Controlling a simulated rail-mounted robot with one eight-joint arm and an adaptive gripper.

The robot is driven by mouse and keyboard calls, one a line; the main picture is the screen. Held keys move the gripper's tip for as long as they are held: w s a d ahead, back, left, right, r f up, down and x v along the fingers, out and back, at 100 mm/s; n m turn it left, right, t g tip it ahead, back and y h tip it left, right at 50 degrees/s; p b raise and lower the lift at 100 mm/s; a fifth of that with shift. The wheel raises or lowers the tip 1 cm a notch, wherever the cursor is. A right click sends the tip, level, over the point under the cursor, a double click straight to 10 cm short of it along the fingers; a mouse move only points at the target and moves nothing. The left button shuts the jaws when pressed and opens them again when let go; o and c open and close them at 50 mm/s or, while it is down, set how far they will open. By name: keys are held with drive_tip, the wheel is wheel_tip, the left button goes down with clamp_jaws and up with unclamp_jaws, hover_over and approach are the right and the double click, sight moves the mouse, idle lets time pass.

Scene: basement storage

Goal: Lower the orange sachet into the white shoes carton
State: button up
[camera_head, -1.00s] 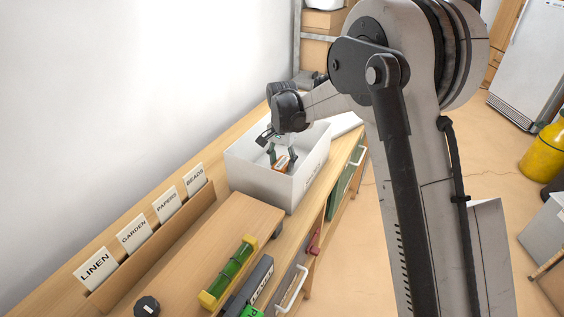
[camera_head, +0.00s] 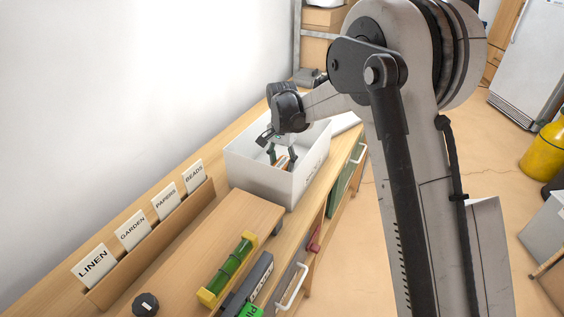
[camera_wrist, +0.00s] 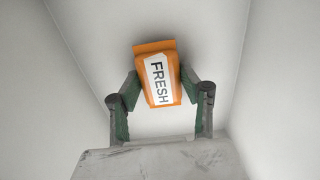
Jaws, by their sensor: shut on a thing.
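The white carton (camera_head: 262,178) stands on the wooden bench against the wall, open at the top. Its printed label on the right side is too oblique to read fully. My gripper (camera_head: 282,161) reaches down into it from above. In the wrist view, my gripper (camera_wrist: 160,100) is shut on the orange sachet (camera_wrist: 142,74), which has a white label reading FRESH. The sachet is between the fingers, inside the carton walls (camera_wrist: 82,45). In the head view only a sliver of the sachet (camera_head: 291,165) shows; the carton's front wall and the fingers hide the rest.
A wooden card rack (camera_head: 160,240) with LINEN, GARDEN, PAPERS and BEADS cards stands along the wall. A raised wooden board (camera_head: 225,225) lies in front of the carton. A green-tubed level (camera_head: 228,270) and a dark box (camera_head: 250,283) are at the near edge.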

sight(282, 163)
drive_tip(key=shift+f, duration=0.35)
idle(0.3)
drive_tip(key=o, duration=1.2)
drive_tip(key=shift+o, duration=0.2)
drive_tip(key=shift+r, duration=0.1)
wheel_tip(282, 163, up, 11)
drive_tip(key=s+d+r+n+t, duration=0.1)
drive_tip(key=s+d+r+t, duration=0.1)
drive_tip(key=s+d+r, duration=0.5)
drive_tip(key=s+d+r+n+t, duration=0.1)
drive_tip(key=s+d+r+t, duration=0.3)
drive_tip(key=s, duration=0.6)
drive_tip(key=s+d+r+n+g, duration=0.1)
drive_tip(key=s+d+n, duration=0.1)
drive_tip(key=s+d, duration=0.55)
drive_tip(key=s+d+f+t, duration=0.1)
drive_tip(key=s+f, duration=0.1)
drive_tip(key=s, duration=0.4)
drive_tip(key=s+d+f+n+t, duration=0.1)
drive_tip(key=s+f, duration=0.1)
drive_tip(key=s, duration=0.4)
drive_tip(key=shift+d+f, duration=0.3)
drive_tip(key=shift+f, duration=0.1)
